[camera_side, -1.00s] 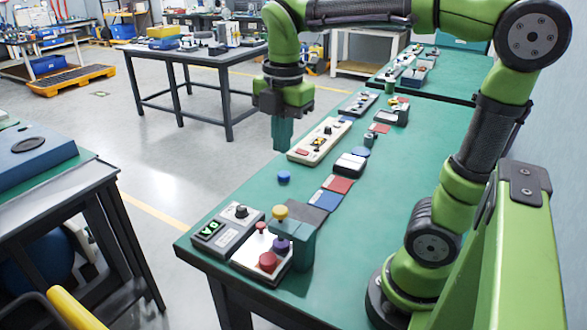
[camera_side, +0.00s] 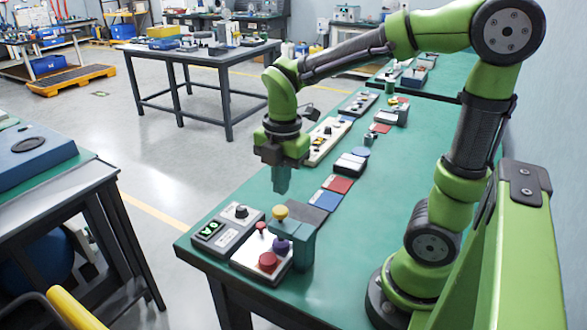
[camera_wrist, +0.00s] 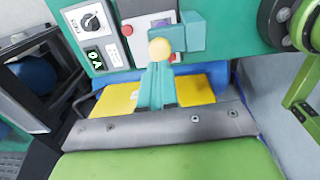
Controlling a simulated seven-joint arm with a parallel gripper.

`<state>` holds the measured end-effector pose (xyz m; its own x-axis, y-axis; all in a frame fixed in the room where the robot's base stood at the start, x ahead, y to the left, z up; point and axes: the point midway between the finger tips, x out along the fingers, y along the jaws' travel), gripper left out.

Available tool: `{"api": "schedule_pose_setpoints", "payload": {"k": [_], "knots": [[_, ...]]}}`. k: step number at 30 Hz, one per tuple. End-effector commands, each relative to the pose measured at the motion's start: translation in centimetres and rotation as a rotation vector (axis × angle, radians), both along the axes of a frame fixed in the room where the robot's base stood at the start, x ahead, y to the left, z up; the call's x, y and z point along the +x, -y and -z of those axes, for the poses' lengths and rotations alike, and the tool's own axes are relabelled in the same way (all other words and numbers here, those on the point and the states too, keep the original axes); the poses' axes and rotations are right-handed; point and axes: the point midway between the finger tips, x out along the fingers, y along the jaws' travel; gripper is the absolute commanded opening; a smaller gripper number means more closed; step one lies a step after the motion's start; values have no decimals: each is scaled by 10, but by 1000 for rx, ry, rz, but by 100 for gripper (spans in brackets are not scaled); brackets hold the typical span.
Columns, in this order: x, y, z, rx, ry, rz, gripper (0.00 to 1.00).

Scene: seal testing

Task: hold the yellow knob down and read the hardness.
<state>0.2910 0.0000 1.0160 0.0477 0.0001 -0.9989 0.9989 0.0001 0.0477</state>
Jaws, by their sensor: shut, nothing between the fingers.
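The yellow knob (camera_side: 280,212) sits on top of the teal post-and-arm stand (camera_side: 303,247) of the tester at the near end of the green bench. In the wrist view the yellow knob (camera_wrist: 160,49) shows just past the fingertips. My gripper (camera_side: 281,188) is shut and empty, pointing down. In the side view its tips are above the knob, with a gap between. The teal fingers (camera_wrist: 156,85) also show in the wrist view. A display (camera_side: 209,229) with green characters, too small to read surely, is on the grey box left of the stand; it also shows in the wrist view (camera_wrist: 95,60).
The bench (camera_side: 350,260) right of the stand is clear.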

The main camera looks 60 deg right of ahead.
Motion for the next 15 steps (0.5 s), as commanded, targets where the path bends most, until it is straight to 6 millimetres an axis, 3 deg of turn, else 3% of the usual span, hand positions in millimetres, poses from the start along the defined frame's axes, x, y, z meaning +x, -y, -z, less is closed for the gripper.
{"api": "schedule_pose_setpoints", "payload": {"k": [6,15], "knots": [[1,0,34,0,-2,1,0],[2,0,45,0,2,0,0]]}}
